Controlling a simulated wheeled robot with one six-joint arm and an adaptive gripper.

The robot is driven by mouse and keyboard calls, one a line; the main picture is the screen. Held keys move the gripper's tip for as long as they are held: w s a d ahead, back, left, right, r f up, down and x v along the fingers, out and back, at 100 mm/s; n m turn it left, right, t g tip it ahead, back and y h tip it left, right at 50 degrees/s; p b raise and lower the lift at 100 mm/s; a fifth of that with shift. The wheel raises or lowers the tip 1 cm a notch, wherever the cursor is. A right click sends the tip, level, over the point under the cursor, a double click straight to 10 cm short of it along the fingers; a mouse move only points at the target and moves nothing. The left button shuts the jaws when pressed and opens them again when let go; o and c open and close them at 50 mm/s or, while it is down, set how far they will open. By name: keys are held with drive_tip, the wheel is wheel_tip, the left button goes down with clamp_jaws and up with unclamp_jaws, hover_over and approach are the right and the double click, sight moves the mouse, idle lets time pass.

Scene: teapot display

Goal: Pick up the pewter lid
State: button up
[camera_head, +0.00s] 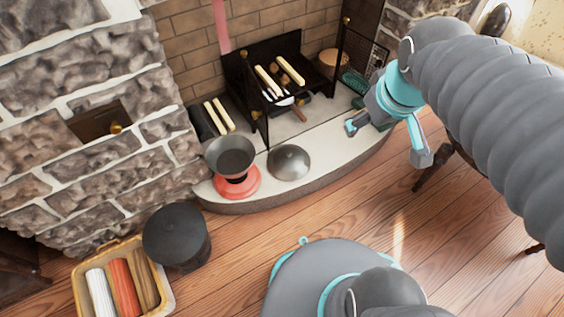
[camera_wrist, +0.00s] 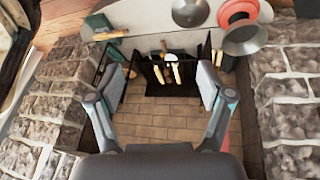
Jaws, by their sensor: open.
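The pewter lid (camera_head: 289,161) is a shallow grey dome with a small knob, lying on the pale hearth ledge near its curved front edge. It also shows at the top of the wrist view (camera_wrist: 190,11), partly cut by the frame. My gripper (camera_head: 387,143) is open and empty, to the right of the lid and apart from it, above the right part of the ledge. In the wrist view my gripper's fingers (camera_wrist: 162,78) are spread wide with nothing between them, and the lid lies beyond them.
A grey flared bowl (camera_head: 230,156) stands over a red round base (camera_head: 237,182), close left of the lid. A black fire grate (camera_head: 270,75) with pale sticks is behind. A dark bucket (camera_head: 176,236) and log basket (camera_head: 119,284) stand on the floor. A green object (camera_wrist: 98,24) lies on the ledge.

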drive_tip(key=w+a+f+n+g, duration=0.1)
drive_tip(key=w+a+f+n, duration=0.1)
drive_tip(key=w+n, duration=0.25)
drive_tip(key=w+a+f+n+g, duration=0.1)
drive_tip(key=w+a+f+n, duration=0.15)
drive_tip(key=w, duration=0.25)
drive_tip(key=n+g, duration=0.3)
drive_tip(key=n, duration=1.4)
hover_over(289, 153)
wheel_tip(289, 153, down, 24)
drive_tip(key=shift+n, duration=0.4)
drive_tip(key=f, duration=0.2)
drive_tip(key=f+b, duration=0.1)
drive_tip(key=f, duration=0.5)
drive_tip(key=shift+w+f+b, duration=0.2)
drive_tip(key=shift+w+b, duration=0.05)
drive_tip(key=shift+b, duration=0.15)
drive_tip(key=shift+s+f+b, duration=0.2)
drive_tip(key=shift+f+b, duration=0.35)
drive_tip(key=shift+f, duration=2.6)
clamp_jaws()
